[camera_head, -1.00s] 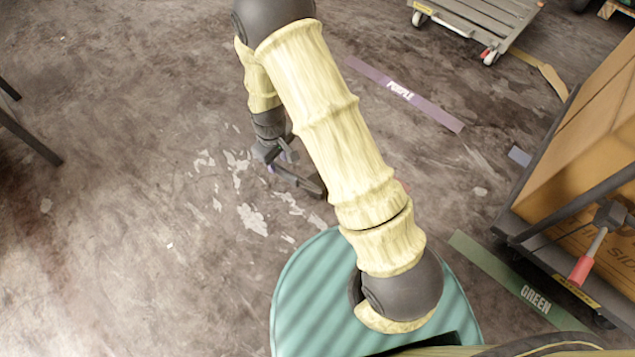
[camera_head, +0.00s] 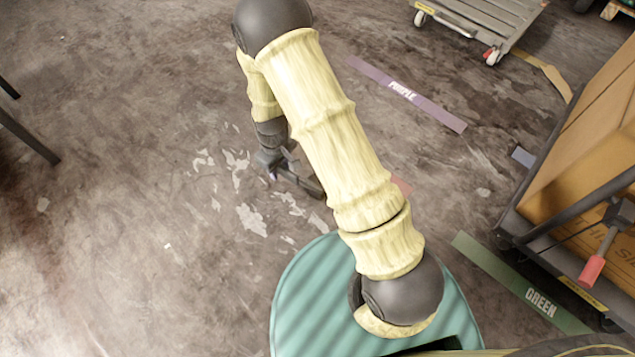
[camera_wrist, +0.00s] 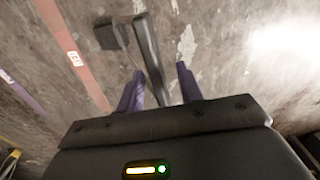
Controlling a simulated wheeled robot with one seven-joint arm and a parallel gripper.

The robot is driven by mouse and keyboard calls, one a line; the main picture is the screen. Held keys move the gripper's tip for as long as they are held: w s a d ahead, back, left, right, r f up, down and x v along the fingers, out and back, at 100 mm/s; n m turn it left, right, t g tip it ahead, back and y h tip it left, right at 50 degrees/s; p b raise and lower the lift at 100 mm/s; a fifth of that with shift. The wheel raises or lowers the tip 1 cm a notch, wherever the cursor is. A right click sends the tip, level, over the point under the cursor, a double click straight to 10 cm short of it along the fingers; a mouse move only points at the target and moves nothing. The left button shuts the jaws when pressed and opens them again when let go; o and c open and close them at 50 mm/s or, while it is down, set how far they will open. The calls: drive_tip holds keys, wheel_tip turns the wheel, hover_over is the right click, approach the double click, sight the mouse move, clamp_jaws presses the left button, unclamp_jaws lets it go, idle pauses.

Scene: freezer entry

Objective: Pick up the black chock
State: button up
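The black chock (camera_wrist: 147,55) lies on the floor in the wrist view, a long dark bar with a blocky end piece (camera_wrist: 112,35) at its upper left. My gripper (camera_wrist: 160,80) is open, with its two purple fingers apart and the near end of the bar between them. I cannot tell whether either finger touches it. In the head view the chock (camera_head: 304,185) shows as a dark bar low on the floor beside my gripper (camera_head: 273,175). My arm hides part of the area around it.
A cart with cardboard boxes (camera_head: 585,150) stands at the right, and a grey flat cart (camera_head: 480,22) at the top. Purple (camera_head: 405,92) and green (camera_head: 520,290) labelled strips mark the floor. Dark legs (camera_head: 28,135) stand at the left.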

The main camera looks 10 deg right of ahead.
drive_tip(key=shift+w+f, duration=0.1)
drive_tip(key=shift+f, duration=0.2)
idle(0.4)
clamp_jaws()
idle(1.2)
